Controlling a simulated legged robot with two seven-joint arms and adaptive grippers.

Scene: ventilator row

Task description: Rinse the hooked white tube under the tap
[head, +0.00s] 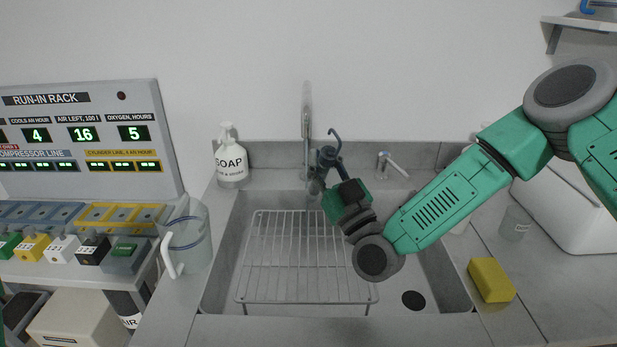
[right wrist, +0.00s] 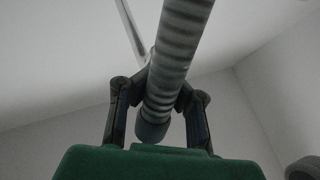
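A hooked tube (head: 336,137) stands up from my right gripper (head: 325,163), its bent end on top. It looks dark blue-grey here, not white. In the right wrist view the ribbed tube (right wrist: 178,50) runs between the fingers, with a darker collar at its lower end; my gripper (right wrist: 163,92) is shut on it. The tall metal tap (head: 306,125) rises behind the sink, just left of the tube; a thin metal pipe also shows beside the tube in the wrist view. Whether the tube is under the spout is unclear. No water is visible. My left gripper is out of view.
A wire rack (head: 285,255) lies in the sink (head: 222,285), with a dark drain (head: 413,300) at right. A soap bottle (head: 231,160), jug (head: 195,240) and run-in rack (head: 80,125) stand left. A small tap (head: 391,163) and yellow sponge (head: 490,279) are right.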

